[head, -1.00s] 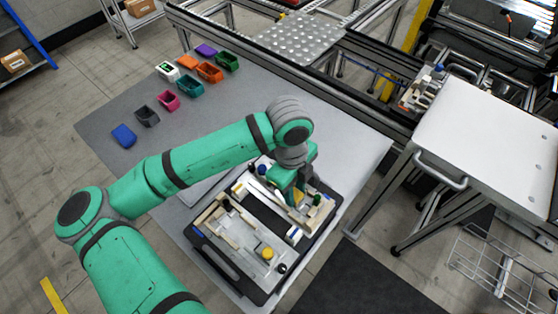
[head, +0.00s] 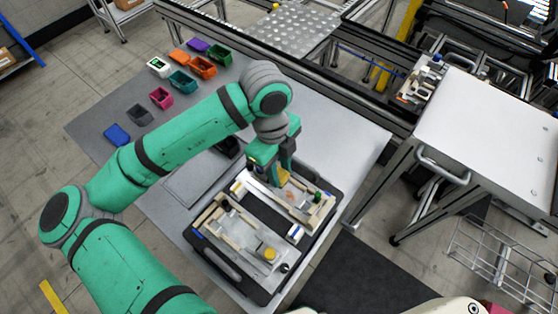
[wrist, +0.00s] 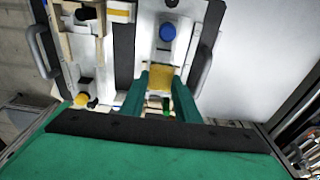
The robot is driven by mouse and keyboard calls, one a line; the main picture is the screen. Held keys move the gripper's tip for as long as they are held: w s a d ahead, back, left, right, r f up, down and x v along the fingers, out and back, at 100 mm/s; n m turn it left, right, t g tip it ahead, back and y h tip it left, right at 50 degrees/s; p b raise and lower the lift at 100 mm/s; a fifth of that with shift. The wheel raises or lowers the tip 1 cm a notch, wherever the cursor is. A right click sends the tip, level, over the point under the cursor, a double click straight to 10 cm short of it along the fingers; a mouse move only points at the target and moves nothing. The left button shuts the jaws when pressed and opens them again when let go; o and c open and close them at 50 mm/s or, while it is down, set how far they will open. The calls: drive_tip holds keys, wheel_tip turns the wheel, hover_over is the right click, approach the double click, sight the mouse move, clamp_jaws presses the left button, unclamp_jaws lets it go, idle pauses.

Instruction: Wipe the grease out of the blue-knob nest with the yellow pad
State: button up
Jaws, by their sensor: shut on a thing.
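My gripper (head: 272,172) is shut on the yellow pad (head: 283,178) over the far strip of the pallet (head: 238,270). In the wrist view, the pad (wrist: 160,77) sits between my two fingers (wrist: 160,92), low at the pale nest. The blue knob (wrist: 167,32) stands just beyond the pad there; my gripper hides it in the head view. A faint reddish smear (head: 290,195) shows on the nest floor right of the pad. I cannot tell whether the pad touches the floor.
A green knob (head: 318,196) stands at the far strip's right end. A yellow knob (head: 270,254) and a black knob (head: 284,268) are on the near strip. Several coloured bins (head: 203,67) stand at the table's back left. A pale rounded object (head: 445,308) shows at the bottom right edge.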

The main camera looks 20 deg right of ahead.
sight(281, 175)
drive_tip(key=shift+r, duration=1.8)
drive_tip(key=shift+w, duration=0.1)
